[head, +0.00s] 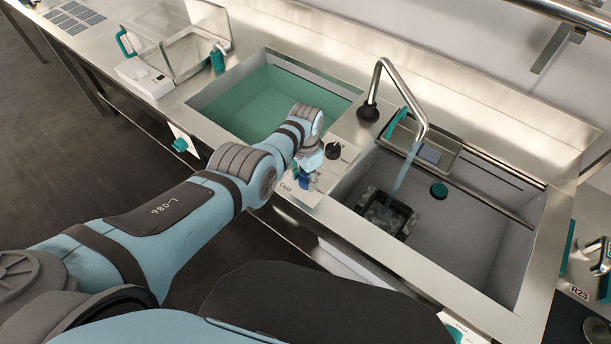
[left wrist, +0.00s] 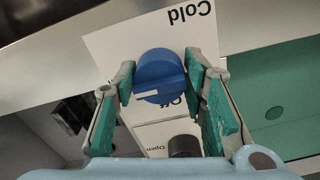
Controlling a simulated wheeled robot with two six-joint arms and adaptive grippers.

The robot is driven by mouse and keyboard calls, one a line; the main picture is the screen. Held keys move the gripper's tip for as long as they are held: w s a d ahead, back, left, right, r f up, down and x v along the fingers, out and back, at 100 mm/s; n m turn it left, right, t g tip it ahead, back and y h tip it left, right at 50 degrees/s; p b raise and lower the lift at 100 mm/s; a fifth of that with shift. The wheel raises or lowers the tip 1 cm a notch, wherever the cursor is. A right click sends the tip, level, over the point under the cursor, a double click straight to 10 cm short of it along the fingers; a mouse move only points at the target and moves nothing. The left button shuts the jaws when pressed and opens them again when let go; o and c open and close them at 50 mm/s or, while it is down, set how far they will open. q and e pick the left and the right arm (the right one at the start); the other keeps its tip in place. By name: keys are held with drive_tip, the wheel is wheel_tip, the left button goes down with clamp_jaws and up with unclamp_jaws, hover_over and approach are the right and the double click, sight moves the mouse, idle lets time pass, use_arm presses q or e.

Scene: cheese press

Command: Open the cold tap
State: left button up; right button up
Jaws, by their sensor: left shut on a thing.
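The cold tap knob is a blue round knob (left wrist: 158,78) with a white mark on its left side in the left wrist view. It stands on a white plate (left wrist: 112,42) marked "Cold" and "Off". My left gripper (left wrist: 160,82) is shut on the knob, one teal-padded finger on each side. In the head view the left gripper (head: 307,174) is at the front edge of the counter between the two basins, and the blue knob shows only partly. A bluish stream of water (head: 401,174) runs from the bent metal spout (head: 384,78). My right gripper is not in view.
A black knob (head: 333,151) stands close behind my left gripper. The left basin (head: 262,97) holds green liquid. In the right basin (head: 490,235), a dark square container (head: 386,213) stands under the stream. A clear box (head: 197,50) is at the back left.

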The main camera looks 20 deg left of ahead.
sight(306, 176)
use_arm(q)
drive_tip(key=o, duration=1.2)
drive_tip(key=shift+c, duration=0.2)
wheel_tip(306, 176, up, 12)
